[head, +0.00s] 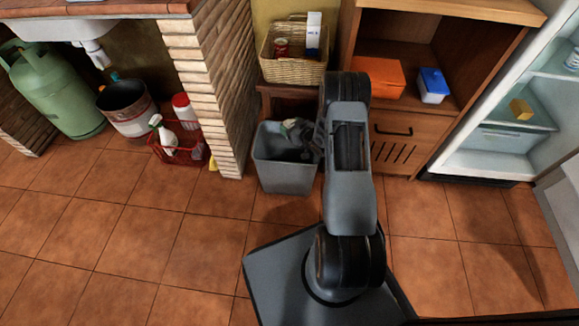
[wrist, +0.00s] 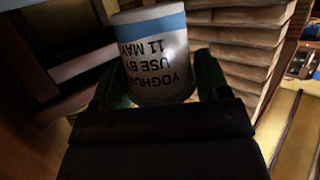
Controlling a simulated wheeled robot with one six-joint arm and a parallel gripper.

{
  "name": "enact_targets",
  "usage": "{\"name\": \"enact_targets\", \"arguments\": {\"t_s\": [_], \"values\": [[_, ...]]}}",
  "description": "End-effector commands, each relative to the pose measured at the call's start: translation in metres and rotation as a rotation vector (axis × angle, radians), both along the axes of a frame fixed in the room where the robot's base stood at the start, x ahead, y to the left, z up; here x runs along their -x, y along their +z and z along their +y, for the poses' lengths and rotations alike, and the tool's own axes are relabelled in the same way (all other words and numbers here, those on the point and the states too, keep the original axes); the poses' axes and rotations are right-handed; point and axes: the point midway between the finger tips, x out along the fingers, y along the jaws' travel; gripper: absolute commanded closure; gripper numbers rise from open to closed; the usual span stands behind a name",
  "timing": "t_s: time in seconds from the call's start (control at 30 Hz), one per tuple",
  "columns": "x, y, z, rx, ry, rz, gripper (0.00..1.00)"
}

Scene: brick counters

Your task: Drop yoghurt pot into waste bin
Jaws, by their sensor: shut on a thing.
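The yoghurt pot (wrist: 155,58) is white with a blue band, and its lettering "YOGHURT USE BY 11 MAY" shows upside down in the wrist view. My gripper (wrist: 158,82) is shut on it, with one dark green finger on each side. In the head view my gripper (head: 297,126) is over the grey waste bin (head: 284,178), near its back rim. The pot is hard to make out there. The bin is open-topped and stands on the tiled floor against the brick pillar. My arm hides part of its right side, and its inside is dark.
A wicker basket (head: 281,69) with a can and a carton stands behind the bin. To the right are a wooden cabinet (head: 397,147) and an open fridge (head: 497,162). A red caddy (head: 178,158) with bottles stands left of the pillar. The front floor is clear.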

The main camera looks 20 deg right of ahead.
Motion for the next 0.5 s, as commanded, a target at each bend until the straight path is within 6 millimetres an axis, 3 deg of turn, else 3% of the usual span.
{"name": "enact_targets", "arguments": {"t_s": [0.23,0.27,0.5], "values": [[-0.0003,-0.0006,0.0001,0.000,0.000,-0.002,0.58],[-0.0003,-0.0006,0.0001,0.000,0.000,-0.002,0.30],[-0.0003,-0.0007,0.0002,0.001,0.000,-0.001,0.07]]}}
